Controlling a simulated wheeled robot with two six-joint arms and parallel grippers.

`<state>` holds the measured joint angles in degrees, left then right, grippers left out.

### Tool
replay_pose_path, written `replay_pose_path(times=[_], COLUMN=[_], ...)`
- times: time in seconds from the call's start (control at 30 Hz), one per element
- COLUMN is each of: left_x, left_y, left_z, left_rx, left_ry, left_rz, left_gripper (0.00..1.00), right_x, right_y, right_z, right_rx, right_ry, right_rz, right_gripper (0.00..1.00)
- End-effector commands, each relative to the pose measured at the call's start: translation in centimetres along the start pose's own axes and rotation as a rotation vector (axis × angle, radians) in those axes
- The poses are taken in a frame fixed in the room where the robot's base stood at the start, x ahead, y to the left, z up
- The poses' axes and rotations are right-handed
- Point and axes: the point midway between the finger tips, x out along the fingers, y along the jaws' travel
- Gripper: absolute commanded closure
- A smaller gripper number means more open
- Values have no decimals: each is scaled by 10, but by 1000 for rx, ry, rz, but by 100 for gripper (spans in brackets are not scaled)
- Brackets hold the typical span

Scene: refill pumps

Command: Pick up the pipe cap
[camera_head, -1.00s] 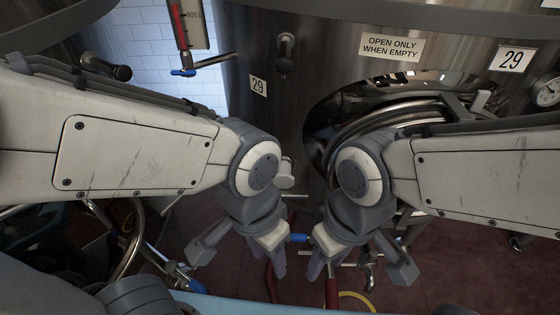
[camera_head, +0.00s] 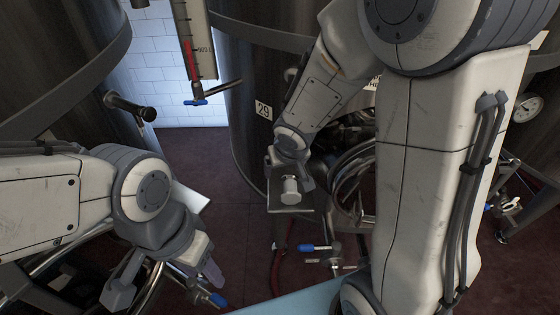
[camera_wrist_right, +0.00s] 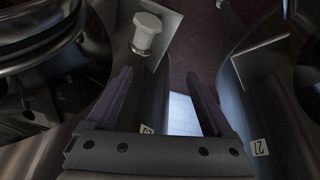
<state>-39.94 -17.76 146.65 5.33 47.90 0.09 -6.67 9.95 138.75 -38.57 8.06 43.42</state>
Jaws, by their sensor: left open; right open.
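The pipe cap (camera_head: 290,190), a pale white cylinder with a wider head, stands by a small metal plate in front of the tank. In the right wrist view the cap (camera_wrist_right: 147,30) shows at the top, beyond the left finger's tip. My right gripper (camera_wrist_right: 163,90) is open and empty, the cap not between its fingers. In the head view its wrist is close behind the cap, but its fingertips cannot be made out. My left gripper (camera_head: 205,268) is open at the lower left, low and well apart from the cap.
A large steel tank (camera_head: 245,60) labelled 29 stands behind the cap, with coiled metal pipes (camera_head: 352,165) to its right. A blue-handled valve (camera_head: 318,248) sits below the cap. Another tank (camera_head: 60,60) fills the upper left. Dark red floor (camera_head: 195,160) shows between the tanks.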

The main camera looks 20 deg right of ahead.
Motion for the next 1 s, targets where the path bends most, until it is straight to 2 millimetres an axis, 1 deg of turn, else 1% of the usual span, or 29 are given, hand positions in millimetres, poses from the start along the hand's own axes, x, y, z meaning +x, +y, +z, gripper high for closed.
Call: replay_pose_path(times=[0.03,0.1,0.2,0.33,0.4,0.47,0.7,0.8,0.83,1.0], left_x=[-29,-44,-60,-69,-67,-62,-30,-23,-21,-21], left_y=[2,3,4,5,5,4,2,2,2,2], left_z=[-2,-2,-3,-4,-3,-3,-1,-1,-1,-1], left_rx=[0,-1,-1,-2,-2,-2,0,1,1,1], left_ry=[0,0,0,0,0,-1,-1,-1,-1,-1], left_rz=[0,0,0,0,0,0,0,0,0,0], left_gripper=[50,50,50,50,50,50,50,50,50,50], right_x=[-2,10,20,28,33,42,90,106,111,126], right_y=[24,44,61,71,72,71,68,67,67,61], right_z=[-18,-29,-32,-28,-24,-19,4,11,13,9], right_rx=[83,179,295,394,418,426,427,426,426,423], right_ry=[10,30,28,9,0,-4,-5,-4,-3,-1], right_rz=[-15,-71,-160,-249,-274,-284,-285,-286,-285,-285], right_gripper=[14,14,14,14,14,14,14,14,14,14])
